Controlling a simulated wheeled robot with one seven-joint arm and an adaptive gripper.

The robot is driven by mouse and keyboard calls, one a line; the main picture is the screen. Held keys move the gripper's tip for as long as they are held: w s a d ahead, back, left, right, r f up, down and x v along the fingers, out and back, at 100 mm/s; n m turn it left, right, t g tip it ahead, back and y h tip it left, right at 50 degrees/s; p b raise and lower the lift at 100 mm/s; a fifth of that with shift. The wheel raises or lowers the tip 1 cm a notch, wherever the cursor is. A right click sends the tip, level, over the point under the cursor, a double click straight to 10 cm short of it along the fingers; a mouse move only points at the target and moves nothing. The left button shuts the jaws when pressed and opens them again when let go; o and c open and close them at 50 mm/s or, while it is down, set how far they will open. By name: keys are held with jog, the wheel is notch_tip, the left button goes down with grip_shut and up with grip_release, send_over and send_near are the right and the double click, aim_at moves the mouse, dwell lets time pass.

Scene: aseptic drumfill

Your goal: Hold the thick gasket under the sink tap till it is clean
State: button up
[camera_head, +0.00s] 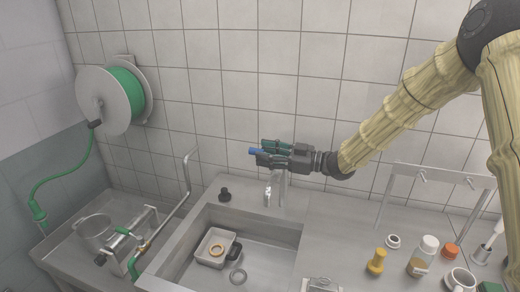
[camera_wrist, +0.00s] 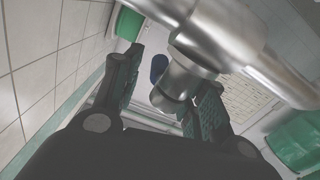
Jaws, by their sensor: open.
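My gripper (camera_head: 262,154) is open, high over the back of the sink at the tap (camera_head: 281,190). In the wrist view the fingers (camera_wrist: 165,92) stand either side of a steel tap part (camera_wrist: 177,82), and a blue oval piece (camera_wrist: 159,67) shows between them. I cannot tell whether the fingers touch the tap. A yellow ring (camera_head: 217,256) lies in a small tray in the sink, and a grey ring (camera_head: 238,282) lies on the sink floor. I cannot tell which is the thick gasket.
The sink (camera_head: 280,243) holds the tray (camera_head: 203,262) and a dark block beside it. A pot (camera_head: 95,236) and bent pipe stand left, below a green hose reel (camera_head: 104,98). Bottles, a mug (camera_head: 459,280), a yellow piece (camera_head: 376,262) and a rack stand right.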

jog(key=shift+x, duration=1.05)
jog(key=shift+c, duration=0.4)
grip_shut()
